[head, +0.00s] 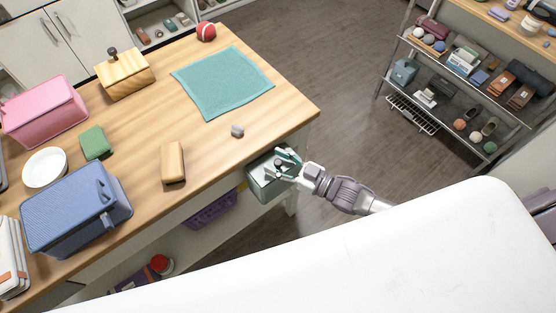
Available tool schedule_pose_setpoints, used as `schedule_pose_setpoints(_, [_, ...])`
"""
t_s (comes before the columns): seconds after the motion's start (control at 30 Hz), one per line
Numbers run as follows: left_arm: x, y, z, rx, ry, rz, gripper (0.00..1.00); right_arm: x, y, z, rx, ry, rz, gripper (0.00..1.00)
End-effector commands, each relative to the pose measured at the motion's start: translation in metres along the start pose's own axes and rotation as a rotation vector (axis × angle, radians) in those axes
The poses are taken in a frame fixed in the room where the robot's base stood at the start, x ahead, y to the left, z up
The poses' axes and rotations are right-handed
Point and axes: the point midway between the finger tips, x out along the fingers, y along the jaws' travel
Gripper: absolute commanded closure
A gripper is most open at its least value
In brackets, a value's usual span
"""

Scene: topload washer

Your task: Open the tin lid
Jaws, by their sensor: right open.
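A grey-green box (264,190), which looks like the tin, sits low at the right end of the wooden table, partly under the tabletop edge. My right gripper (283,164) is at the box's upper right side, its fingers spread and nothing visible between them. The gripper covers part of the box's top, so I cannot tell whether the fingers touch it or how the lid sits. My left gripper is not in view.
The wooden table (225,138) holds a teal cloth (222,82), a tan block (173,162), a grey stone (237,131), and blue (75,210) and pink (44,111) boxes. A purple basket (210,209) is below. Floor is clear toward the metal rack (455,85).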

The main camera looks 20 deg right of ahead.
Motion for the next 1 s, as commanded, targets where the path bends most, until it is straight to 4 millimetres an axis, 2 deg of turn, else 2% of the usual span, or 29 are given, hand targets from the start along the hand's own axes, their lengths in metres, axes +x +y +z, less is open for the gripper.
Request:
schedule_pose_setpoints(0.03, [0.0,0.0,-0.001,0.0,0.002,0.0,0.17,0.0,0.0,0.0,0.0,0.0,0.0,0.51])
schedule_pose_setpoints(0.33, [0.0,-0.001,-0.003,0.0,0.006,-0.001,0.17,-0.001,0.0,0.0,0.0,0.0,0.0,1.0])
schedule_pose_setpoints(0.67, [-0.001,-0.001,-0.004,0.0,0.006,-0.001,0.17,0.0,-0.002,0.0,0.001,0.0,0.0,1.0])
schedule_pose_setpoints(0.77, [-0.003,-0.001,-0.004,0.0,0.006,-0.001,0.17,0.006,-0.016,0.0,0.006,0.001,0.0,1.0])
schedule_pose_setpoints(1.0, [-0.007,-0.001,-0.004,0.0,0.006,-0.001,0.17,0.029,-0.072,0.0,0.007,0.001,0.0,1.0])
